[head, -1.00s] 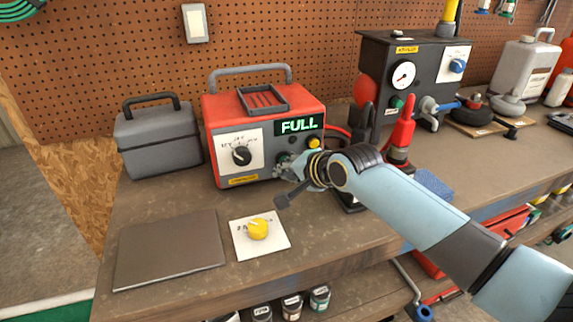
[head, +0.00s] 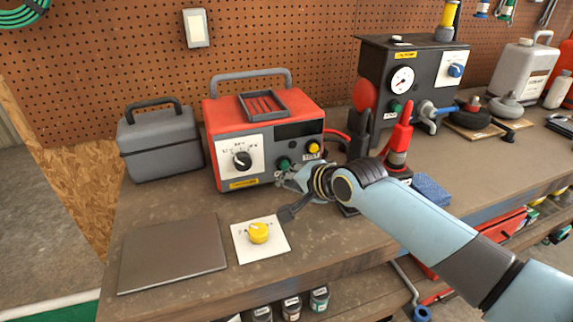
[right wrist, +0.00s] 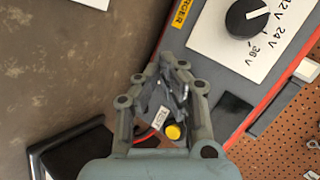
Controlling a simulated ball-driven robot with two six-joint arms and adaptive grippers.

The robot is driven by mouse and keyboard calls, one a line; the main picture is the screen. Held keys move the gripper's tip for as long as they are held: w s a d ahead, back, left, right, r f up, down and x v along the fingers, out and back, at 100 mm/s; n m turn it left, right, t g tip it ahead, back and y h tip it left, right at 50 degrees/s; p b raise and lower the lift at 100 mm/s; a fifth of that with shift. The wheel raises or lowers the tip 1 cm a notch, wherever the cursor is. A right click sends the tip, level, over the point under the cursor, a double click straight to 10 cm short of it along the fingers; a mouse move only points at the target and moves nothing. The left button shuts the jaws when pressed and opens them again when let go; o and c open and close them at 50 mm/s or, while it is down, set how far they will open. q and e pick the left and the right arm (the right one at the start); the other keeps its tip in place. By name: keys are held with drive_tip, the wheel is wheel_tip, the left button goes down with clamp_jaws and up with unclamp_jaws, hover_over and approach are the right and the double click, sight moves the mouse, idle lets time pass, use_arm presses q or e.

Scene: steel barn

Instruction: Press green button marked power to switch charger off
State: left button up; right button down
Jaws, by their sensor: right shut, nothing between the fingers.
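The red charger (head: 214,112) stands on the workbench, its display (head: 298,129) dark. Its green button (head: 283,163) is on the front panel, below the display and left of the yellow button (head: 313,147). The yellow button also shows in the right wrist view (right wrist: 173,131) beside a TEST label. My right gripper (head: 281,179) is shut and empty, its tips just below and in front of the green button, seemingly apart from it. In the right wrist view the shut fingers (right wrist: 177,72) hide the green button. My left gripper is not in view.
A black dial (head: 242,160) is on the charger's left panel. A yellow knob (head: 258,233) on a white plate and a dark flat panel (head: 172,254) lie in front. Red and black clamps (head: 399,138) stand right of the charger. A grey case (head: 160,145) is at left.

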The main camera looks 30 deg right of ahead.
drive_tip(key=s+p, duration=0.2)
drive_tip(key=s+a+p, duration=0.1)
drive_tip(key=s+p, duration=0.1)
drive_tip(key=shift+s+a+r, duration=0.1)
drive_tip(key=shift+s+r, duration=0.05)
drive_tip(key=shift+s, duration=0.2)
drive_tip(key=shift+s+a+p, duration=0.1)
drive_tip(key=shift+s+p, duration=0.25)
drive_tip(key=shift+s, duration=0.25)
